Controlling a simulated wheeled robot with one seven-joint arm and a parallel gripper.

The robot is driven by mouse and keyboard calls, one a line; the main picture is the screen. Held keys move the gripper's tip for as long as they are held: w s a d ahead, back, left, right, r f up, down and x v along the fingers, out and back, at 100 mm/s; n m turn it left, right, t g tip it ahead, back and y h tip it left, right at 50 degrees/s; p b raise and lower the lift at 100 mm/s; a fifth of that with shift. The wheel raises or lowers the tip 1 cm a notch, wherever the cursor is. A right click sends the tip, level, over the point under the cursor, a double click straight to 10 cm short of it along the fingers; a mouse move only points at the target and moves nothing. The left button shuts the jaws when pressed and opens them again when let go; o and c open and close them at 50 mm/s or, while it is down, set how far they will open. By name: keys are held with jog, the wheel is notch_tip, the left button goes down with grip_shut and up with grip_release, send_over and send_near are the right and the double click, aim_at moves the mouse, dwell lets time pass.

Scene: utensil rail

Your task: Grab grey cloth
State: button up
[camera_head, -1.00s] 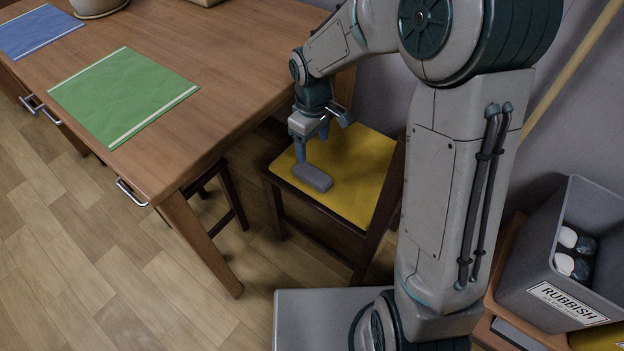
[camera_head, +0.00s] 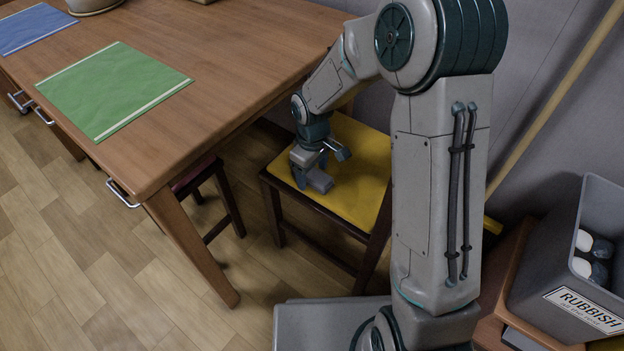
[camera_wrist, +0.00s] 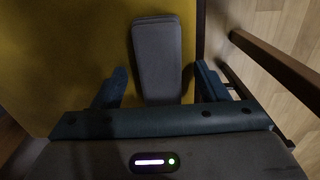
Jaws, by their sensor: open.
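The grey cloth (camera_wrist: 158,48) is a folded, oblong bundle lying on the yellow seat of a chair. In the wrist view it runs from the top centre down between my fingers. In the head view its near end (camera_head: 321,183) shows beside my gripper (camera_head: 313,174), which partly covers the rest. My gripper also shows in the wrist view (camera_wrist: 158,88). It is open, with one blue finger on each side of the cloth. A gap shows at the left finger; the right finger is close to the cloth's edge.
The yellow-seated chair (camera_head: 355,197) stands beside a wooden table (camera_head: 215,70) with a green mat (camera_head: 115,88) and a blue mat (camera_head: 32,28). A second stool is partly under the table. A grey rubbish bin (camera_head: 560,265) stands at right, near the wall.

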jog(key=shift+r, duration=0.1)
jog(key=c, duration=1.1)
jog(key=shift+o, duration=0.2)
